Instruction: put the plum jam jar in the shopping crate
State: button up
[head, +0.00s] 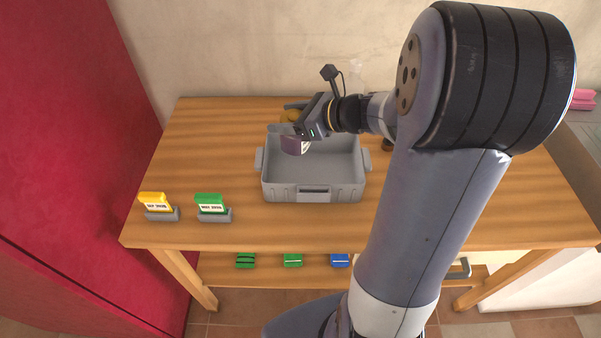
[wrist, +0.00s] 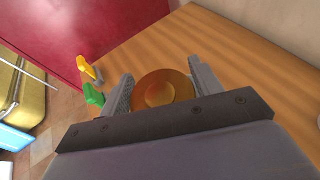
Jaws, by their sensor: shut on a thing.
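The plum jam jar shows in the head view as a purple body (head: 292,146) with a bit of white label, partly covered by my gripper (head: 300,120). In the wrist view its round golden-brown lid (wrist: 163,91) sits between my two fingers. My gripper is shut on the jar. The grey shopping crate (head: 313,192) stands on the wooden table, its visible floor bare. The jar is at the crate's back left corner in the head view; its exact height over the crate floor cannot be told.
A yellow card (head: 154,199) and a green card (head: 209,203) stand in grey holders at the table's front left. A dark item (head: 387,145) is partly hidden behind my arm. A red wall is at left.

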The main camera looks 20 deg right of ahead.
aim_at(284, 149)
jog(key=f, duration=0.3)
jog(key=a+f+b, duration=0.1)
jog(key=f, duration=0.2)
jog(key=shift+a, duration=0.15)
jog(key=shift+f+b, duration=0.45)
jog(key=shift+f, duration=1.55)
jog(key=shift+f, duration=0.15)
jog(key=o, duration=1)
jog(key=shift+r, duration=0.3)
jog(key=p+v, duration=0.1)
jog(key=v, duration=1.1)
jog(key=shift+w+f, duration=0.1)
jog(key=shift+f, duration=0.05)
